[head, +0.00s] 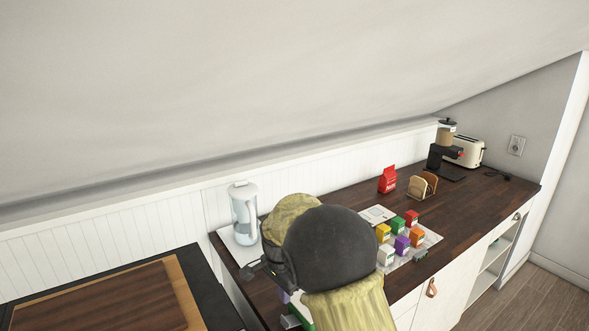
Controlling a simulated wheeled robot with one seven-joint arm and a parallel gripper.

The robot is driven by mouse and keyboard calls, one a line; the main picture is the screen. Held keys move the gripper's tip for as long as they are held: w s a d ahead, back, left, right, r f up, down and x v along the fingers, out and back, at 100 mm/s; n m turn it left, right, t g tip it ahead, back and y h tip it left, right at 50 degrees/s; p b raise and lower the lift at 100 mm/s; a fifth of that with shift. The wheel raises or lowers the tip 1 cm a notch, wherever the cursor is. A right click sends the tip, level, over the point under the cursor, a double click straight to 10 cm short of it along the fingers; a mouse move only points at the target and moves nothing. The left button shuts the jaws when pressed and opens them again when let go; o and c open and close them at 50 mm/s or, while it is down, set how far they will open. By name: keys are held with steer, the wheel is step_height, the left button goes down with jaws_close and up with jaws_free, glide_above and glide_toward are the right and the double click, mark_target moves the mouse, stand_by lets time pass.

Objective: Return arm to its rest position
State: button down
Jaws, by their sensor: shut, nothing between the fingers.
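My arm reaches over the front of the dark wooden counter (465,206), with its dark rounded joint and yellowish sleeves in the middle of the head view. My gripper (247,272) points to the left, near the counter's left end. It is shut and holds nothing. A clear pitcher (244,213) with a pale lid stands upright on a light tray just behind my gripper in the picture. My arm hides part of the counter and some things on it.
Right of my arm, several coloured boxes (402,243) stand on a light mat. A red bag (387,179), a rack with bread (421,187), a coffee grinder (446,134) and a toaster (467,151) stand further back. A wooden board (112,303) lies left. The sloped ceiling hangs low behind.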

steer(key=s+d+r+n+t, duration=0.1)
steer(key=s+d+n, duration=0.8)
steer(key=s+d, duration=0.9)
steer(key=shift+s+d+n+t, duration=0.4)
steer(key=shift+s+t, duration=0.1)
steer(key=shift+s, duration=0.6)
steer(key=shift+r, duration=0.1)
